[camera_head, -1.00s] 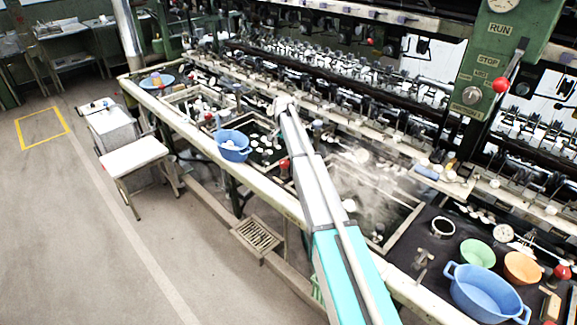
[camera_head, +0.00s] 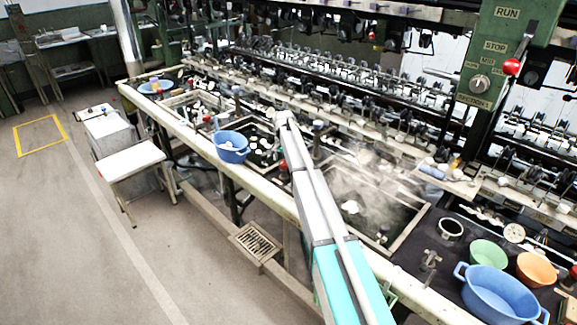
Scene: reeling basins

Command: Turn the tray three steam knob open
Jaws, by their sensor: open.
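A row of sunken reeling trays runs along the bench. A steaming tray (camera_head: 408,232) lies right of my arm, and a dark tray with white cocoons (camera_head: 262,158) lies left of it. A small red knob (camera_head: 284,165) shows at the bench edge, just left of my arm and partly covered by it. Another red knob (camera_head: 207,119) sits further left. I cannot tell which one belongs to tray three, or how far either is turned. My arm reaches up from the bottom over the bench edge. My gripper cannot be seen; it is beyond or behind the arm.
A blue bowl (camera_head: 232,146) stands on the bench edge left of my arm. A large blue basin (camera_head: 494,295), a green bowl (camera_head: 488,253) and an orange bowl (camera_head: 537,268) stand at right. A white stool (camera_head: 131,160) stands on the left floor, which is otherwise mostly clear.

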